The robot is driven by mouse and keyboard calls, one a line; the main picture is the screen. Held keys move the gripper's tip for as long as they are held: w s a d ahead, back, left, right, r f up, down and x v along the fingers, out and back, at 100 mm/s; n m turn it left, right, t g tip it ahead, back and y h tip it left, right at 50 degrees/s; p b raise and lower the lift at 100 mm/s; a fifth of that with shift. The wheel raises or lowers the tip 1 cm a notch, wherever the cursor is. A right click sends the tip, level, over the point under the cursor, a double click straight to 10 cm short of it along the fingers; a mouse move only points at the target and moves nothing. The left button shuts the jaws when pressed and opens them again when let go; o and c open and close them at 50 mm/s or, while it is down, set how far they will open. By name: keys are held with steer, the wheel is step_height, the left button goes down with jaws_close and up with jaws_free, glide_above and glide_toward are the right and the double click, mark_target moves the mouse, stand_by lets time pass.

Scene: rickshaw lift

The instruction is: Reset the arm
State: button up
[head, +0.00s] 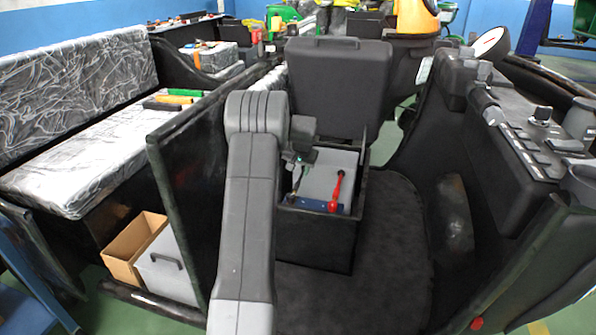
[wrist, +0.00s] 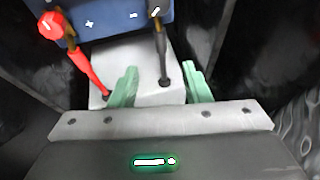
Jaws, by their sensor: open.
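My gripper (wrist: 160,68) shows in the wrist view as two pale green fingers held apart, with no object clearly gripped between them. It is open above a light grey block (wrist: 135,55). In the head view my grey arm reaches forward, and the small dark gripper (head: 298,165) hangs at the left side of an open black box (head: 315,235), partly hidden by the arm. The fingers are too small there to make out.
A red-handled lead (wrist: 85,65) and a black lead (wrist: 160,50) run from a blue unit (wrist: 105,15) marked plus and minus to the grey block. A dark panel (head: 185,190) is left, a console (head: 530,140) right.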

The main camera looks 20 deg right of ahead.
mark_target(297, 185)
steer(key=b+x, duration=0.2)
steer(key=x, duration=1.2)
steer(key=shift+w+d+r, duration=0.1)
steer(key=shift+w+r, duration=0.05)
steer(key=shift+r, duration=0.05)
steer(key=shift+w+d+f, duration=0.15)
steer(key=shift+w+d, duration=0.25)
steer(key=shift+w, duration=0.1)
steer(key=shift+s+a, duration=0.1)
